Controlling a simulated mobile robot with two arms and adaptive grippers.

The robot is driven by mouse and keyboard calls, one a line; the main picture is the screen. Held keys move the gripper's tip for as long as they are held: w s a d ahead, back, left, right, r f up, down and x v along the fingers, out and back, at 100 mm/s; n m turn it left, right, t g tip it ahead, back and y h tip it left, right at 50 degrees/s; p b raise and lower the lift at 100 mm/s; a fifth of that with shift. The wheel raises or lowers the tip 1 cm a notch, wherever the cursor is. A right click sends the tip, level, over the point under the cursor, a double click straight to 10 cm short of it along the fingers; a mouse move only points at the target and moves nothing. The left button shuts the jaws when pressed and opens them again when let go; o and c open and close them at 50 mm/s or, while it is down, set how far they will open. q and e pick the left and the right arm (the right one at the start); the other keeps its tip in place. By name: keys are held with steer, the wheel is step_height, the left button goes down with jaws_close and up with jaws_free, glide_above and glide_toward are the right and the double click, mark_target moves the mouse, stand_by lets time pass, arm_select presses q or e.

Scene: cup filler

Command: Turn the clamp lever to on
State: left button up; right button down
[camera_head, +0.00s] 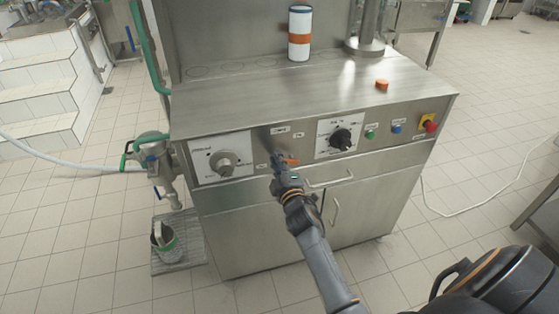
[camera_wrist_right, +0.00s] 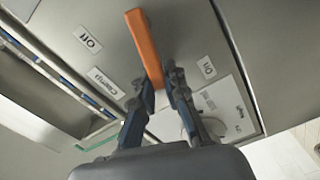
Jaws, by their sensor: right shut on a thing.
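The clamp lever (camera_wrist_right: 144,40) is an orange bar on the front panel of the steel cabinet. My left gripper is not in view.
The panel has a dial (camera_head: 224,163) to the left, a black knob (camera_head: 341,138) to the right, and a red emergency button (camera_head: 431,126). A white and orange cup (camera_head: 300,34) and an orange cap (camera_head: 382,84) stand on top.

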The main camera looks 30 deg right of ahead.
steer(key=shift+a+f+n+b, duration=0.1)
steer(key=shift+f+n+b, duration=0.4)
steer(key=shift+n, duration=0.5)
steer(key=shift+a+f+n+b, duration=0.1)
steer(key=shift+f+n+b, duration=0.35)
steer(key=shift+n, duration=0.55)
steer(key=c, duration=1.3)
jaws_free()
steer(key=shift+c, duration=0.2)
steer(key=v, duration=1.2)
steer(key=shift+d+f, duration=0.1)
